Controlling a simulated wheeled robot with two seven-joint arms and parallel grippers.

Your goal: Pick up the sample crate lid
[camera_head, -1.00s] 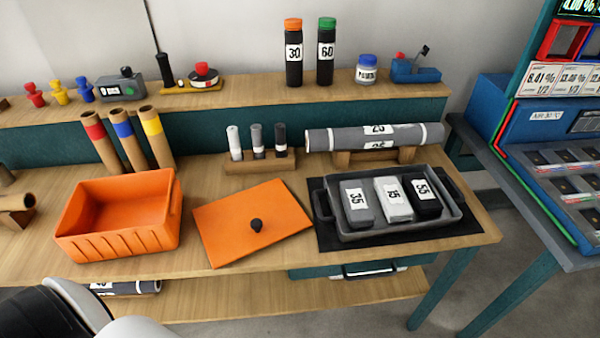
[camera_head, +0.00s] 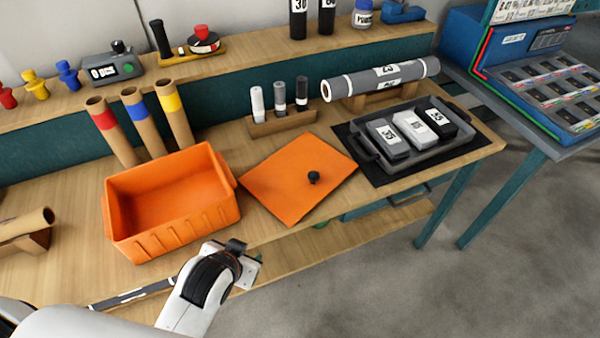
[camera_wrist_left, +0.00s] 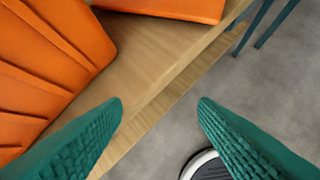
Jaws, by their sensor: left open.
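The crate looks empty. My left gripper (camera_head: 250,268) is at the bench's front edge, below and left of the lid and apart from it. In the left wrist view its two green fingers (camera_wrist_left: 160,106) are spread with nothing between them. That view shows the crate's ribbed side (camera_wrist_left: 45,65) at left and part of the lid (camera_wrist_left: 175,8) at the top. My right gripper is not in view.
Right of the lid, a grey tray (camera_head: 398,168) holds labelled blocks on a black mat (camera_head: 365,163). Behind the lid stands a wooden rack (camera_head: 283,125) with small cylinders. Coloured-band tubes (camera_head: 133,115) stand behind the crate. A lower shelf (camera_head: 340,232) runs below the bench front.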

